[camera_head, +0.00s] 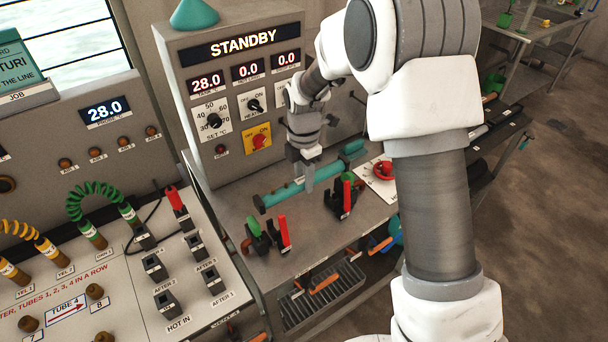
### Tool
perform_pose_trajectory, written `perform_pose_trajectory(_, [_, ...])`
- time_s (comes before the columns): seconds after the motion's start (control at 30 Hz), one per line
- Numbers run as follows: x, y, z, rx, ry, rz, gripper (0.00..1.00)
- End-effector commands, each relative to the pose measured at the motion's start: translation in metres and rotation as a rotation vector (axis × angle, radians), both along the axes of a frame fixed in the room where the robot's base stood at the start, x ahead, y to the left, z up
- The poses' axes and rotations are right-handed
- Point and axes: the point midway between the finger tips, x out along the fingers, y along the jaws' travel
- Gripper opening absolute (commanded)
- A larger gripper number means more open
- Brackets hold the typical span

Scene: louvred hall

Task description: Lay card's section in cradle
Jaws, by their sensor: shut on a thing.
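The job card (18,66) stands at the far left, partly cut off; the letters "TURI" and "THE LINE" show. My gripper (308,180) is shut on a teal tube section (283,193), near its middle. The tube lies slanted, its left end lower in the picture and its right end near the red knob. The cradle seems to be the pair of black clamps with red levers: the left clamp (260,238) and the right clamp (341,200), each with a green part. The tube shows just behind them; I cannot tell whether it touches the bench.
A grey console (225,165) reading "STANDBY" rises close behind my gripper. A red knob (384,169) on a white plate sits to the right. At left, a panel (125,290) carries hoses and black sockets. A rack (322,298) with orange-handled items is below the bench.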

Motion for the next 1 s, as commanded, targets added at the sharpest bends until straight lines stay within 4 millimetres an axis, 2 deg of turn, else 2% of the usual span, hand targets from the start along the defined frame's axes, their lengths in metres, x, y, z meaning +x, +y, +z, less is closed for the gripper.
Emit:
perform_pose_trajectory(0.03, [0.000, 0.000, -0.011, -0.001, 0.001, 0.000, 0.00])
perform_pose_trajectory(0.1, [0.000, 0.000, -0.021, -0.001, -0.001, 0.001, 0.00])
perform_pose_trajectory(0.4, [0.000, 0.000, -0.056, 0.000, -0.001, 0.000, 0.00])
perform_pose_trajectory(0.8, [0.001, 0.000, -0.069, 0.001, -0.002, 0.000, 0.00])
perform_pose_trajectory(1.0, [0.000, 0.000, -0.069, 0.000, -0.002, 0.000, 0.00])
